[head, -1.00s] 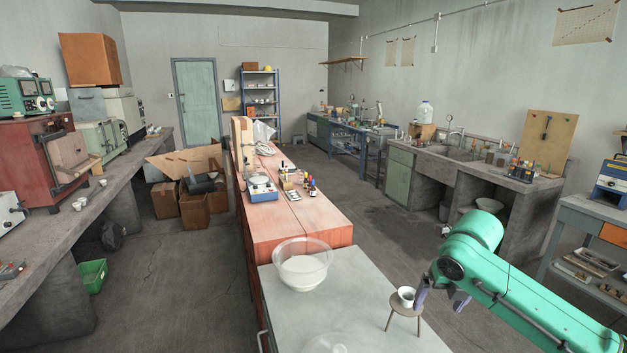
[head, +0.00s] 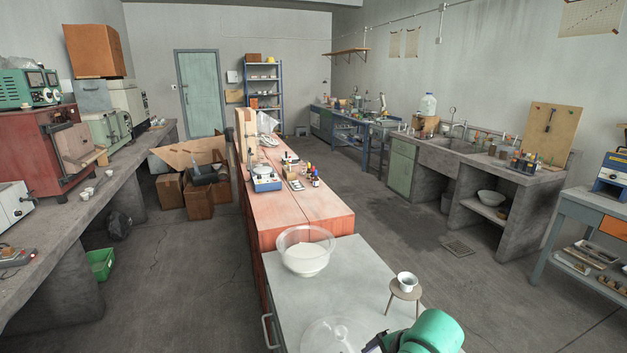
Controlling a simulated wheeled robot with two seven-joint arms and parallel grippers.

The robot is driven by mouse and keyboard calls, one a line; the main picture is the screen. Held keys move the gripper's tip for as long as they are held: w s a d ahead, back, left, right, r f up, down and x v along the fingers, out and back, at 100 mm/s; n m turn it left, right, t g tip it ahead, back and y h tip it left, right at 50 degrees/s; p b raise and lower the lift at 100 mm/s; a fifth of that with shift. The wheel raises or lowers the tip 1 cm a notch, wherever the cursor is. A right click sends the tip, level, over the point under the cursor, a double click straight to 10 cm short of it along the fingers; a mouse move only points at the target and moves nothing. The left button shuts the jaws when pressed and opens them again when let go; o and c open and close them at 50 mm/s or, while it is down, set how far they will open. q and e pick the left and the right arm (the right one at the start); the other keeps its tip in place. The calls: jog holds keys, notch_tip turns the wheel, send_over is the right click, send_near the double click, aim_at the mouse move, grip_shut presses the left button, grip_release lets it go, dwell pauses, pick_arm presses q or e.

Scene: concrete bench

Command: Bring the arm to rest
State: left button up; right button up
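My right arm shows only as a green link at the bottom edge of the head view. A dark piece beside it, perhaps part of my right gripper (head: 376,345), is cut off by the frame, so its fingers cannot be made out. A small white cup (head: 406,284) stands upright on a small round three-legged stand (head: 405,294) on the grey bench top (head: 345,268), apart from my arm. My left arm and gripper are not in view.
A clear bowl with white contents (head: 306,251) stands on the bench top's left side. A clear glass dome or bowl (head: 337,336) is near the front, close to my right arm. A reddish bench (head: 300,207) continues behind. The floor on the right is open.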

jog(key=s+d+f+m+h, duration=0.1)
jog(key=s+d+f+m, duration=0.3)
jog(key=s+m, duration=0.5)
jog(key=s+d+f+m+h, duration=0.1)
jog(key=s+d+f+m, duration=0.1)
jog(key=s+d+m, duration=0.7)
jog(key=a+f+m+g, duration=0.2)
jog(key=a+f, duration=0.1)
jog(key=f, duration=2.2)
jog(key=s+d+f, duration=0.2)
jog(key=s+f, duration=1.1)
jog(key=s, duration=0.3)
jog(key=shift+s+d+g+h, duration=0.15)
jog(key=shift+d+g+h, duration=0.15)
jog(key=shift+d+g, duration=0.1)
